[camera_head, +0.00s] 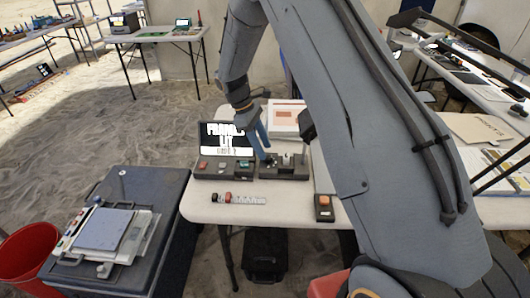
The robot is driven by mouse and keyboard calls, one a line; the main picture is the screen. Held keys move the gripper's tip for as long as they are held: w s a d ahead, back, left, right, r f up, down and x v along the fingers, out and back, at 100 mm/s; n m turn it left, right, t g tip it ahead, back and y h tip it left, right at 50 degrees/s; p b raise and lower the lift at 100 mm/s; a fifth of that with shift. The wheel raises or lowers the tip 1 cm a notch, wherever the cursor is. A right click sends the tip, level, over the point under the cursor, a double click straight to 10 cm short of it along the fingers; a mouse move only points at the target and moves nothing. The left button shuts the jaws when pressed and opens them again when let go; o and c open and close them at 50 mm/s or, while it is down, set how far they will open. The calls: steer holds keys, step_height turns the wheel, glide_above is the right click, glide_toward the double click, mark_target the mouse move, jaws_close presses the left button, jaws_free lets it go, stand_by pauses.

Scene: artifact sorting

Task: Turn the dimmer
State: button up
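My arm reaches over the white table (270,214), and my gripper (264,155) points down at its middle. Its blue fingers end at or just above the left side of a dark control box (284,174) with small upright parts. I cannot tell whether they touch it or are open. The dimmer is not clearly recognisable; it may be on this box, partly hidden by the gripper. Left of it is a dark panel (224,172) with a red and a teal button, under a black screen (225,139) whose partly readable white text includes "LIT".
A ruler-like strip (250,199) with small red and dark pieces lies at the table front. A small box with an orange button (324,203) is right of it. A dark case (130,190) with a tablet-like device stands left, beside a red bin (28,250).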

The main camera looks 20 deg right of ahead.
steer(key=b+v, duration=0.1)
steer(key=v, duration=0.4)
steer(key=shift+r, duration=0.1)
steer(key=s+d+r+m+t+y, duration=0.1)
steer(key=s+m, duration=0.5)
steer(key=s, duration=0.8)
steer(key=s+d+r+m+t+y, duration=0.1)
steer(key=s+m, duration=0.4)
steer(key=s, duration=0.9)
step_height(320, 180, up, 2)
steer(key=shift+d+r+m+t+y, duration=0.1)
steer(key=shift+d+m+t+y, duration=0.4)
steer(key=shift+y, duration=0.4)
stand_by(0.4)
